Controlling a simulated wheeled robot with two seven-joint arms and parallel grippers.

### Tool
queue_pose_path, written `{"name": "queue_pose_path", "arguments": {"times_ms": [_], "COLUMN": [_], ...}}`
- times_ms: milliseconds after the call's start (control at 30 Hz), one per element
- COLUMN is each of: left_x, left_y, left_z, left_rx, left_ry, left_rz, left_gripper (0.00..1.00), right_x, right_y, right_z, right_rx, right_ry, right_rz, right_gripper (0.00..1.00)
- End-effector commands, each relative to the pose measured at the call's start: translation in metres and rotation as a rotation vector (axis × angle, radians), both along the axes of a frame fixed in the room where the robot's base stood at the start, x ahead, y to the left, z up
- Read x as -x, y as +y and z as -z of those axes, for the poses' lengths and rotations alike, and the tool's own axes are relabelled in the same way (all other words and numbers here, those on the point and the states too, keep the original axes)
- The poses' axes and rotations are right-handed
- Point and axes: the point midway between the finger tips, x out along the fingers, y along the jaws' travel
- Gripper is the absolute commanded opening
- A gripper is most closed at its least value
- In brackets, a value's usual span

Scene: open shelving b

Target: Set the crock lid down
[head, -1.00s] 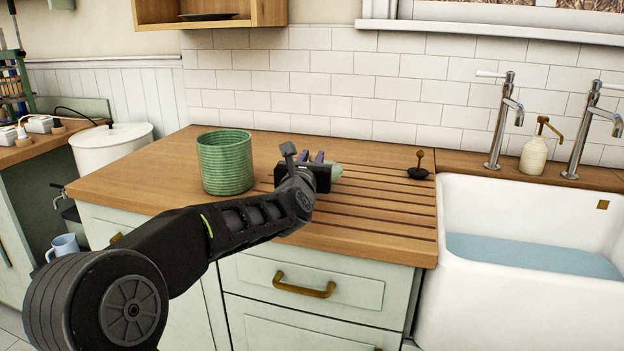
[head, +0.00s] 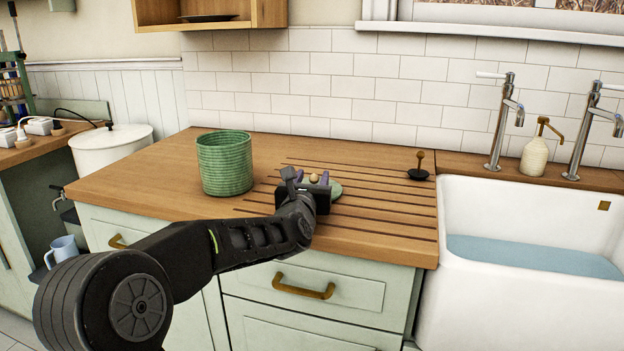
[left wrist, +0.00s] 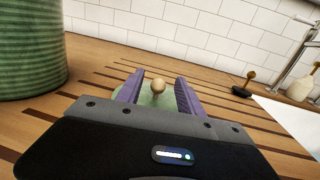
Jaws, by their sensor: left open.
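The green crock lid (head: 335,189) lies on the grooved wooden drainboard, partly hidden behind my left gripper. The green ribbed crock (head: 225,163) stands upright on the counter to the left of the gripper. My right gripper is not in view.
A black sink plug with a wooden handle (head: 419,168) sits by the white sink (head: 520,205), which holds water. Taps and a soap bottle (head: 537,153) stand behind it. The drainboard (head: 385,215) is clear between lid and sink.

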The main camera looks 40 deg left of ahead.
Motion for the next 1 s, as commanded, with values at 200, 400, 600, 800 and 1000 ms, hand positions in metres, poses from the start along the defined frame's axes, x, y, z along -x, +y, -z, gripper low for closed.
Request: {"name": "queue_pose_path", "arguments": {"times_ms": [200,400,600,800,1000], "left_x": [0.002,0.019,0.054,0.089,0.106], "left_y": [-0.001,-0.009,-0.027,-0.045,-0.053], "left_z": [0.0,0.0,0.0,-0.001,0.0], "left_rx": [-0.001,-0.003,-0.003,-0.003,0.0], "left_ry": [0.0,-0.001,-0.002,-0.002,0.0], "left_rz": [0.0,0.0,-0.001,0.0,-0.001], "left_gripper": [0.44,0.44,0.44,0.44,0.44], "right_x": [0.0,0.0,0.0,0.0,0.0], "right_y": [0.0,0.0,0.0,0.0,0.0], "right_z": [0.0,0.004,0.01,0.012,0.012], "right_rx": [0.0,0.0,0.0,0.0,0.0], "right_ry": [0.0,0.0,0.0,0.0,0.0], "right_rz": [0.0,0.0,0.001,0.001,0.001], "right_gripper": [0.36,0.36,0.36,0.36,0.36]}}
